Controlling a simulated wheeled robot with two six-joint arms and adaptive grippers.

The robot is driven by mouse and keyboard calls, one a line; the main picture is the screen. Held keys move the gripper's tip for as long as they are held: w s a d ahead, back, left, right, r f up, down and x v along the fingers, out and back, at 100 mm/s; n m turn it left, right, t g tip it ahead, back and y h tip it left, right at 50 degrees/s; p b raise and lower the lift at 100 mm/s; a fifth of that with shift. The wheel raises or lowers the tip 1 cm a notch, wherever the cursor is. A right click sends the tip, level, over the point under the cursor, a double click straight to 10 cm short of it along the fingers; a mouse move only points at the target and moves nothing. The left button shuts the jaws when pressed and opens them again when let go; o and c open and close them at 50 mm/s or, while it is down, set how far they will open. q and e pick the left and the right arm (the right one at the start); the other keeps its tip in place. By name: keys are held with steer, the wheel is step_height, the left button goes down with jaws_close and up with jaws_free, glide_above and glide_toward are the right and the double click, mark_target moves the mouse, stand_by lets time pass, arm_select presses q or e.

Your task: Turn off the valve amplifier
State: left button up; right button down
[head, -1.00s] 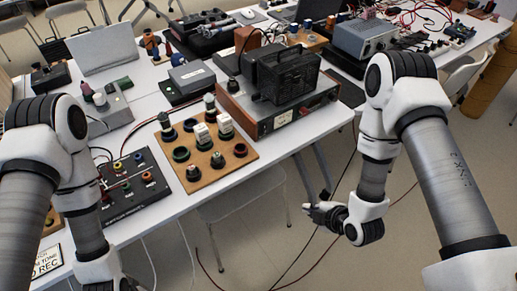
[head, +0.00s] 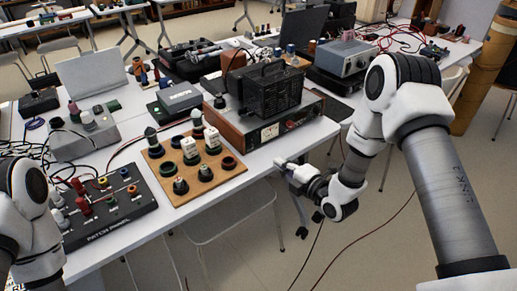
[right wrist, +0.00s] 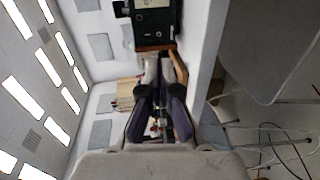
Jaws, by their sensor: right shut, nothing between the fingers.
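The valve amplifier (head: 244,120) stands near the table's front edge in the head view. It has a wooden side, a black cage (head: 272,87) on top and a front panel with a lit meter (head: 270,133) and small red parts. My right gripper (head: 281,165) is shut and empty, in front of and below the panel, apart from it. In the right wrist view its fingers (right wrist: 160,108) are together; a dark box with a wooden edge lies beyond, and I cannot tell if it is the amplifier. My left gripper is outside the view.
A wooden board (head: 212,180) with round sockets and valves lies left of the amplifier. A black patch panel (head: 108,208) is nearer left. A grey instrument (head: 345,57) stands behind right. The space before the table edge is open, with a chair (head: 230,222) partly underneath.

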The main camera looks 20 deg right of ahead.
mark_target(253, 144)
steer(key=x, duration=1)
steer(key=shift+w+a, duration=0.15)
steer(key=shift+w, duration=0.2)
steer(key=shift+f, duration=0.2)
steer(key=shift+w+a+r+t+b, duration=0.15)
steer(key=shift+t+b, duration=0.35)
steer(key=shift+b, duration=0.45)
